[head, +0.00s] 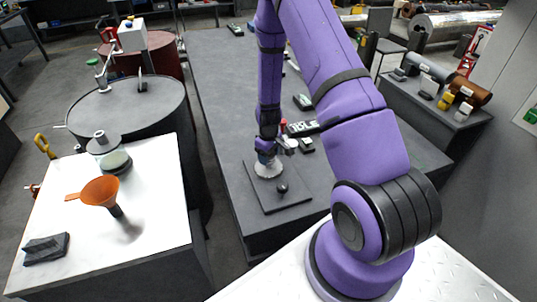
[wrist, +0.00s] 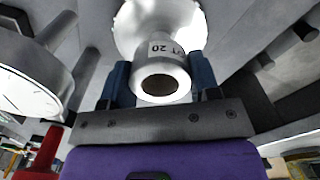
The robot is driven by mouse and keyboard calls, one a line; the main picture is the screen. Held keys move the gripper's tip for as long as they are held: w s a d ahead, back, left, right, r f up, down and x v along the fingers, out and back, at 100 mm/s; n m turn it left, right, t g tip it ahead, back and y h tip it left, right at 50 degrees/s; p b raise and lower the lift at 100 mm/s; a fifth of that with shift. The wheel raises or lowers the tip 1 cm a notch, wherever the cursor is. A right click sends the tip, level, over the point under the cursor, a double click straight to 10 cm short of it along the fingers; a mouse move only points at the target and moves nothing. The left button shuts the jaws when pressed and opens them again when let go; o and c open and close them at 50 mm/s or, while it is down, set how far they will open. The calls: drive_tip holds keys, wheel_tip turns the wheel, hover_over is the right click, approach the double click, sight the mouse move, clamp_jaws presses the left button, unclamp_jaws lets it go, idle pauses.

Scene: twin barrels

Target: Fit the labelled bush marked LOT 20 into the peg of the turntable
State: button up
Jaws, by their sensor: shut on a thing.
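My gripper (head: 266,152) points down over a dark square plate (head: 265,203) on the grey bench. In the wrist view, the blue fingers of my gripper (wrist: 160,78) are shut on a white bush (wrist: 162,65). Its label is partly cut off and shows "20". Its near end has a round dark bore, and a wide white flare (wrist: 130,22) lies behind it. In the head view, a white flared piece (head: 268,169) shows under my gripper, at or just above the plate. I cannot tell which part is the turntable's peg.
A black knob (head: 282,188) stands on the plate close to my gripper. Small dark and green parts (head: 303,127) lie behind it. The white table at left holds an orange funnel (head: 100,191) and a grey block (head: 46,248). Dark barrels (head: 130,110) stand behind that table.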

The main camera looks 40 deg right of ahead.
drive_tip(key=shift+f, duration=1.6)
drive_tip(key=o, duration=1.3)
wheel_tip(320, 180, up, 11)
drive_tip(key=shift+f, duration=0.1)
